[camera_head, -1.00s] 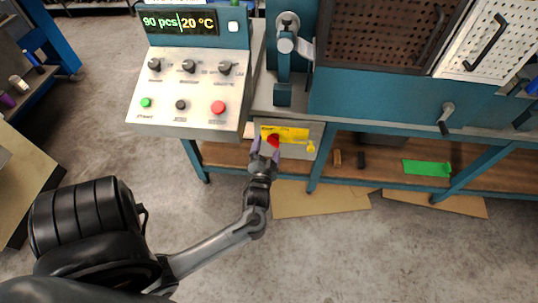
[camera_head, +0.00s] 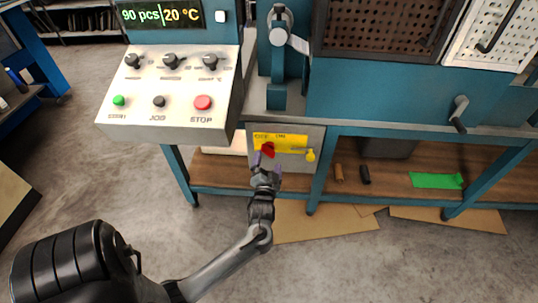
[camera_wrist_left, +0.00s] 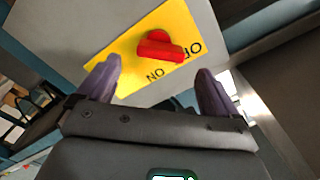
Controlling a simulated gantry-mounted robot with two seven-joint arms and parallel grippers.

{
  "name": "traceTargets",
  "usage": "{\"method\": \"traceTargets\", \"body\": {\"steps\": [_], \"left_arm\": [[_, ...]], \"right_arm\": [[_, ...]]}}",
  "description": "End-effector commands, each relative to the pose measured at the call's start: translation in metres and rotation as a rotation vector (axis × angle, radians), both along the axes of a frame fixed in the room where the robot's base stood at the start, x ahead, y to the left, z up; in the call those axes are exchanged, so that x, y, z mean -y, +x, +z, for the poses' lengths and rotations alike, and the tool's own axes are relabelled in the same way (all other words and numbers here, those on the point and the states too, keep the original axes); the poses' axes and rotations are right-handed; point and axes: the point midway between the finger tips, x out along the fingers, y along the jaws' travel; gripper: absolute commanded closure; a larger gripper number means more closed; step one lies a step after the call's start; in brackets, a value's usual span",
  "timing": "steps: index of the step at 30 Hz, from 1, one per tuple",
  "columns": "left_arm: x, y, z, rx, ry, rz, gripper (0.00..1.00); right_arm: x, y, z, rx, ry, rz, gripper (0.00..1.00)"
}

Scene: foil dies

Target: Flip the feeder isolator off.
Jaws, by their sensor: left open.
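The feeder isolator is a red rotary handle (camera_head: 267,149) on a yellow plate (camera_head: 291,143), fixed to a grey box under the bench, right of the control panel. The left wrist view shows the red handle (camera_wrist_left: 160,46) lying across the yellow plate (camera_wrist_left: 125,62), with upside-down "ON" lettering beside it and other lettering partly covered by its end. My left gripper (camera_head: 266,164) is open just in front of the handle. Its purple fingertips (camera_wrist_left: 158,76) are spread wide, with the handle ahead of the gap and nothing held. My right gripper is out of view.
The sloped control panel (camera_head: 172,92) with knobs and buttons overhangs at the upper left of the isolator. A yellow tag-like piece (camera_head: 311,155) hangs at the plate's right. A blue bench leg (camera_head: 317,180) stands close on the right. The lower shelf (camera_head: 400,180) holds small items.

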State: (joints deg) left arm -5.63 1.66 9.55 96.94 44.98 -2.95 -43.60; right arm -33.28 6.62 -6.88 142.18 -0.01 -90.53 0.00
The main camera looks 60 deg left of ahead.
Motion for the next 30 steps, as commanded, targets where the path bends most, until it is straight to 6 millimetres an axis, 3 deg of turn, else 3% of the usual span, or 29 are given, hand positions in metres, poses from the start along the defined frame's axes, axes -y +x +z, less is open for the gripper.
{"method": "traceTargets", "body": {"steps": [3, 12, 25, 30], "left_arm": [[-0.017, 0.012, -0.004, 0.002, 0.002, 0.001, 0.06], [-0.045, 0.032, -0.002, 0.001, 0.000, 0.001, 0.06], [-0.051, 0.036, 0.000, 0.000, -0.001, 0.001, 0.06], [-0.051, 0.036, 0.000, 0.000, -0.001, 0.001, 0.31]], "right_arm": [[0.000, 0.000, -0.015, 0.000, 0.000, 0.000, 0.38], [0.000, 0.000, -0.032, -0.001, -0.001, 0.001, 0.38], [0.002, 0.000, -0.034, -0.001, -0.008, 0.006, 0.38], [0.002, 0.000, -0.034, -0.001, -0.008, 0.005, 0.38]]}}
